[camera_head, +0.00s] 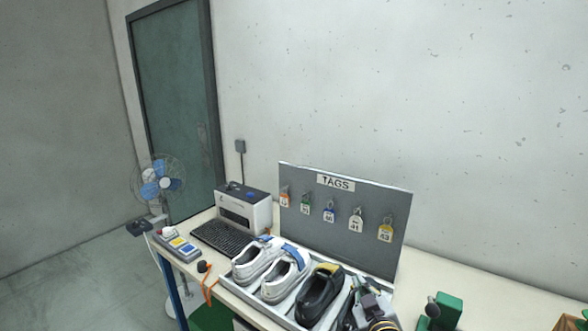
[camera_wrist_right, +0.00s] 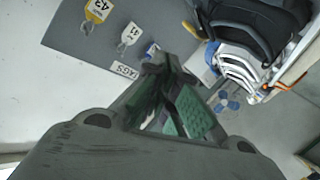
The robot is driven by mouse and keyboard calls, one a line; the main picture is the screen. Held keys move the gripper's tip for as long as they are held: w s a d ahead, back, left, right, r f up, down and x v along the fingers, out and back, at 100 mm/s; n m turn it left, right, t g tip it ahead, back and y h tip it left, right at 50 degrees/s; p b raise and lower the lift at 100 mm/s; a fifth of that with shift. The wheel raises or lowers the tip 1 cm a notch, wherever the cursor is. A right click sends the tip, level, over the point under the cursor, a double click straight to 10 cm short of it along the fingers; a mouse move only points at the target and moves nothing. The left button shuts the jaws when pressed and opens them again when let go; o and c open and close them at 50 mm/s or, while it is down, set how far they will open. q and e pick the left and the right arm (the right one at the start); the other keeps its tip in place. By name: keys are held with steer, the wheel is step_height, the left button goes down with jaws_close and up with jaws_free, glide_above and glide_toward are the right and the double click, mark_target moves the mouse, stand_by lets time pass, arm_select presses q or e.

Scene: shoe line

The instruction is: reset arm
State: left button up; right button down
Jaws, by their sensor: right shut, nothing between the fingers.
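My right gripper (camera_head: 366,298) is low in the head view, in front of the right end of the shoe tray and beside the black shoe (camera_head: 318,293). In the right wrist view its fingers with green pads (camera_wrist_right: 162,62) come together at the tips, shut and empty. A tray (camera_head: 288,321) holds white shoes (camera_head: 272,270) with blue parts and the black shoe with a yellow patch. The right wrist view also shows the black shoe (camera_wrist_right: 262,22) and white shoes (camera_wrist_right: 238,66) at upper right. My left gripper is in neither view.
A grey TAGS board (camera_head: 345,215) with several hanging tags stands behind the shoes. A printer-like machine (camera_head: 244,213), keyboard (camera_head: 225,238) and button box (camera_head: 177,244) are at left. A green device (camera_head: 445,311) stands at right. A fan (camera_head: 158,183) stands beyond the table.

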steer(key=s+d+f+m+g, duration=0.25)
steer(key=s+f+g, duration=0.35)
steer(key=s+f, duration=0.45)
steer(key=s+d+f+m+g, duration=0.1)
steer(key=s+d+f+g, duration=0.2)
steer(key=s+f+g, duration=0.55)
steer(key=s+f+t, duration=0.1)
steer(key=s+f, duration=0.2)
steer(key=f, duration=1.4)
steer(key=s+f, duration=0.3)
steer(key=f, duration=1.3)
steer(key=s+d+f, duration=0.2)
steer(key=s+f, duration=0.8)
steer(key=s, duration=0.1)
steer(key=s+d+f, duration=0.1)
steer(key=s+f, duration=0.8)
steer(key=s, duration=0.2)
steer(key=shift+d+f+n+g, duration=0.35)
steer(key=shift+n+g, duration=0.1)
